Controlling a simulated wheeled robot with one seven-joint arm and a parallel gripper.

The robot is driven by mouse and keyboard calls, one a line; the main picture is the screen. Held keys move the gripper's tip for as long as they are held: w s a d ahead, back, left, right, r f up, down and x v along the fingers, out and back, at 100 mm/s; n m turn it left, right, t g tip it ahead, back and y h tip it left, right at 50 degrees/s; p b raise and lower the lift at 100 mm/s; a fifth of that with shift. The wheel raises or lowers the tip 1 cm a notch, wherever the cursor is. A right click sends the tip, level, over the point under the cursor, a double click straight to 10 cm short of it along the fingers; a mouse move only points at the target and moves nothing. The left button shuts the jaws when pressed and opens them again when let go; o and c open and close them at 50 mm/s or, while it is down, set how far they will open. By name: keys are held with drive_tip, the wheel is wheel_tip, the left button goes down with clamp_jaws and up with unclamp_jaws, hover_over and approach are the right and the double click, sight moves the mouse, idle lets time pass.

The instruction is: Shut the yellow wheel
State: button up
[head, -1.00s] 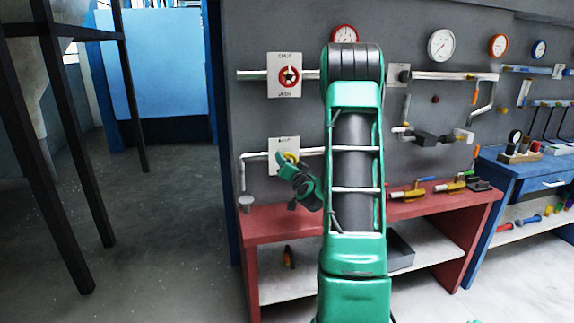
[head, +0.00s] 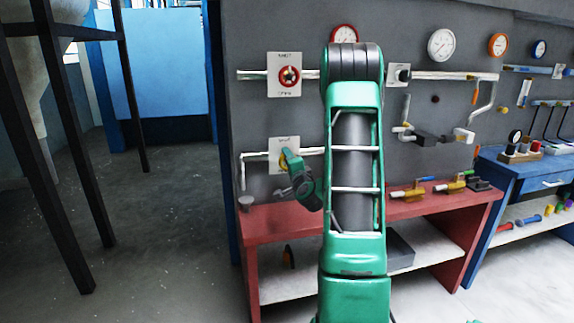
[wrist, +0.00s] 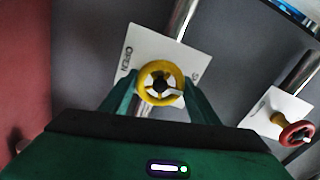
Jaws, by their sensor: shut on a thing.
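The yellow wheel (wrist: 143,83) faces the wrist camera in front of a white plate (wrist: 128,57) marked OPEN on one side; the other word is partly cut off. My gripper (wrist: 159,90) has one green finger at each side of the wheel's rim and is shut on it. In the head view my gripper (head: 285,160) is at the lower white plate (head: 284,142), and it hides most of the yellow wheel.
A red wheel (head: 289,76) on its own plate sits above on the same wall. A red workbench (head: 275,225) stands below my gripper, with valves on it to the right. Pipes and gauges line the wall. Open floor lies to the left.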

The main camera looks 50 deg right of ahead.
drive_tip(key=shift+w+a+m, duration=0.15)
drive_tip(key=shift+a+m, duration=0.15)
drive_tip(key=o, duration=1.1)
drive_tip(key=shift+c, duration=0.2)
drive_tip(key=shift+d, duration=0.1)
